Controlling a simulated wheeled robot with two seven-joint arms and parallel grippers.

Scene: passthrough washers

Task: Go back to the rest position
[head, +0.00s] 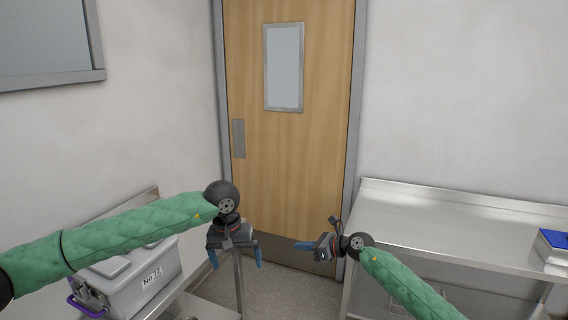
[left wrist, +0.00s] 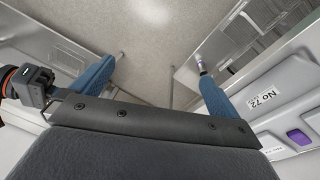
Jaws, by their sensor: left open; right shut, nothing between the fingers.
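My left gripper (head: 235,258) hangs pointing down in front of the wooden door, at the right end of the left steel table. Its two blue fingers are spread apart with nothing between them. In the left wrist view the open left gripper (left wrist: 158,80) is above the floor, with the table on the right. My right gripper (head: 304,245) points left in front of the door's lower part, near the left end of the right steel table. It is shut and holds nothing.
A grey box (head: 140,278) labelled No 72 stands on the left steel table (head: 212,308), partly behind my left arm. The right steel table (head: 450,222) is mostly bare, with a blue-topped box (head: 555,250) at its right end. The wooden door (head: 290,150) is closed.

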